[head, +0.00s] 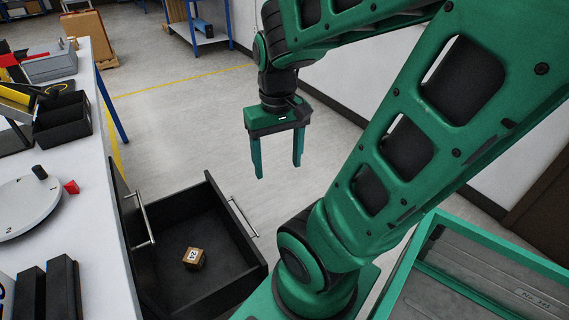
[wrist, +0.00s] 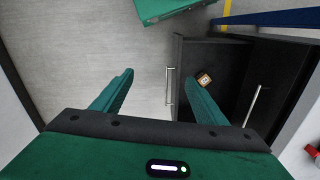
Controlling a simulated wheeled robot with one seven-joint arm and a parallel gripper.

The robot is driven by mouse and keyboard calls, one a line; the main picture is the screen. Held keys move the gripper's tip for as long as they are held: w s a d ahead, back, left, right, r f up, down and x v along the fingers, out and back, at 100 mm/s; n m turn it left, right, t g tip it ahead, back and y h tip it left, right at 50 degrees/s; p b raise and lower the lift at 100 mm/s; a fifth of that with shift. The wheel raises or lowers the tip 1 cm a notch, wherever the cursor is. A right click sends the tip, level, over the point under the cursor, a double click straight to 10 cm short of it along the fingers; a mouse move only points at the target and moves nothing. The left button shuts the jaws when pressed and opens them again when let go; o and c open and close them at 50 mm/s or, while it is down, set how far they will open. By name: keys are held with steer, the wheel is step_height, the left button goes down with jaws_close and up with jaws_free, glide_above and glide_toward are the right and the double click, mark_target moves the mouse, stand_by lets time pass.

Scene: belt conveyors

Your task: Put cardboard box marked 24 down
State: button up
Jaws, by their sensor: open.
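The cardboard box marked 24 (head: 193,258) is a small brown cube with a white label. It rests on the floor of an open black drawer (head: 222,226), and it also shows in the wrist view (wrist: 204,80). My gripper (head: 279,174) is open and empty, with its green fingers pointing down. It hangs above and beyond the drawer, to the right of the box and clear of it. In the wrist view the fingers are spread wide, with bare floor and the drawer's edge between them.
The drawer has a metal handle (head: 243,217). A green-framed tray (head: 480,275) is at the lower right. Open floor lies beyond the drawer.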

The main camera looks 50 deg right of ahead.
steer(key=shift+m, duration=0.5)
steer(key=s, duration=0.1)
steer(key=s+r, duration=0.1)
steer(key=s, duration=0.1)
steer(key=shift+s+a+r, duration=0.15)
steer(key=shift+s+a, duration=0.25)
